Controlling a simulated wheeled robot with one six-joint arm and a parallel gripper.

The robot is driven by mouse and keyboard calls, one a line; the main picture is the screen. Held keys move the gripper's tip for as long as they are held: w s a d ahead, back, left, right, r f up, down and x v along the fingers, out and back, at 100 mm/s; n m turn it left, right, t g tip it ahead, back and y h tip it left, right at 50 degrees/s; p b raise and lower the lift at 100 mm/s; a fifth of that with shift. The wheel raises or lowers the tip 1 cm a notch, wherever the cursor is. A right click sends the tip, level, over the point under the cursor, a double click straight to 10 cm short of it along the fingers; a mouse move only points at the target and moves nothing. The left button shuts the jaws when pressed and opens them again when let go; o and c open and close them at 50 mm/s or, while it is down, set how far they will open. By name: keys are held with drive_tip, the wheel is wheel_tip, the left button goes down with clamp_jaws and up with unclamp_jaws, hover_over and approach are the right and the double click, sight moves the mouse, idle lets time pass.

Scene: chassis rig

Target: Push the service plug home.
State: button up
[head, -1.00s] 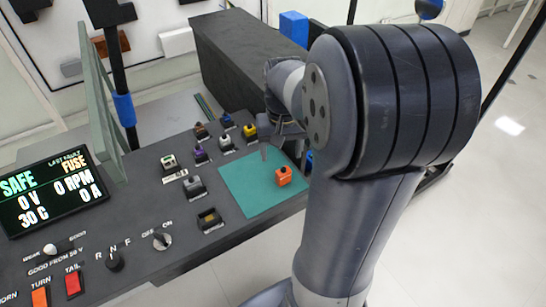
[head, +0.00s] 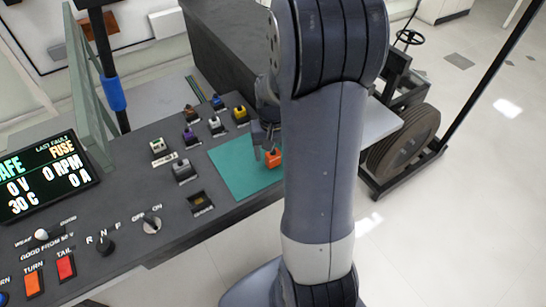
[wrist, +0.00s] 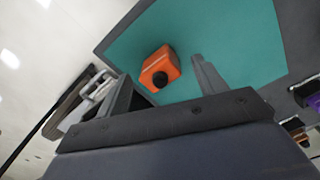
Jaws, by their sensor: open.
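An orange block-shaped plug (head: 273,158) with a dark round knob lies on the teal mat (head: 232,172) at the right part of the console. I take it for the service plug. My gripper (head: 266,145) is at the plug in the head view, partly hidden by my arm. In the wrist view the plug (wrist: 160,68) shows between the two open fingers (wrist: 168,85), and nothing is gripped. Whether a finger touches it I cannot tell. A dark socket (head: 200,203) with yellowish insides sits in the console left of the mat and looks empty.
Several coloured plugs, among them a yellow one (head: 240,114) and a grey one (head: 183,171), stand in the console behind and left of the mat. A display (head: 40,176) reads "0 V" and "FUSE". A dark box (head: 225,50) stands behind.

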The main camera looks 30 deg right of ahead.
drive_tip(key=shift+f, duration=0.3)
drive_tip(key=shift+c, duration=0.4)
drive_tip(key=c, duration=1)
drive_tip(key=shift+o, duration=0.2)
drive_tip(key=shift+r, duration=0.1)
